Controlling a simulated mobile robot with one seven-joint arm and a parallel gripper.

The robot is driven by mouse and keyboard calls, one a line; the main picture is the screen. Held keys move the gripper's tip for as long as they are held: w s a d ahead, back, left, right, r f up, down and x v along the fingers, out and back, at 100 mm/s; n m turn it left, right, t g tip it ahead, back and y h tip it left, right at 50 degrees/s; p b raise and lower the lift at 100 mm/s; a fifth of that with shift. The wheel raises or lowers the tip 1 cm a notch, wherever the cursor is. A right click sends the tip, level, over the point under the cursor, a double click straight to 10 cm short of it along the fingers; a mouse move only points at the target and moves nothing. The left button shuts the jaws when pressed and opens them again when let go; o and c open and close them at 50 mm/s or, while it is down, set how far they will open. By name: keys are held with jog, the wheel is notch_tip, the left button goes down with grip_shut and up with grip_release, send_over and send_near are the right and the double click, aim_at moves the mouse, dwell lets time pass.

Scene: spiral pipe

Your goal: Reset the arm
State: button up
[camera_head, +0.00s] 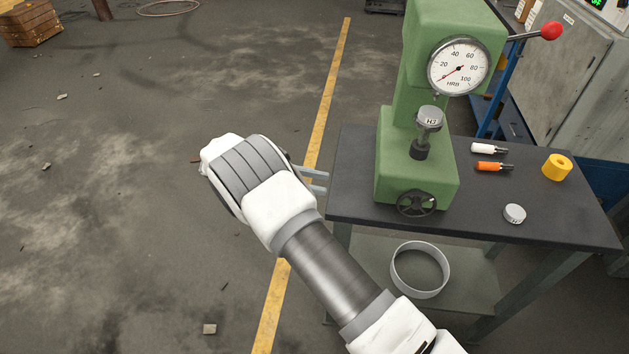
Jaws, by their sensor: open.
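My arm reaches up from the bottom right of the head view, over the floor left of the table. My gripper (314,180) points right, its two grey fingers apart with nothing between them. The fingertips are close to the table's left edge in the picture. Part of the gripper is hidden behind my wrist.
A dark-topped table (480,228) bears a green hardness tester (418,165), with a sample marked H3 (430,118), another round sample (514,214), a white tool (485,148), an orange tool (489,166) and a yellow ring (557,168).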

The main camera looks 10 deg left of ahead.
dwell(0.3)
jog(key=s+d+r+m+g+y+p, duration=0.25)
jog(key=d+r+m+y, duration=0.6)
jog(key=d+r, duration=0.75)
jog(key=s+d+r+m+t+y, duration=0.3)
jog(key=s+m+t+y, duration=0.1)
jog(key=s, duration=0.5)
jog(key=s+d+r+m+t+y, duration=0.3)
jog(key=s+d+m+t+y, duration=0.1)
jog(key=s, duration=0.5)
jog(key=shift+r+m+p, duration=0.4)
jog(key=shift+m, duration=0.35)
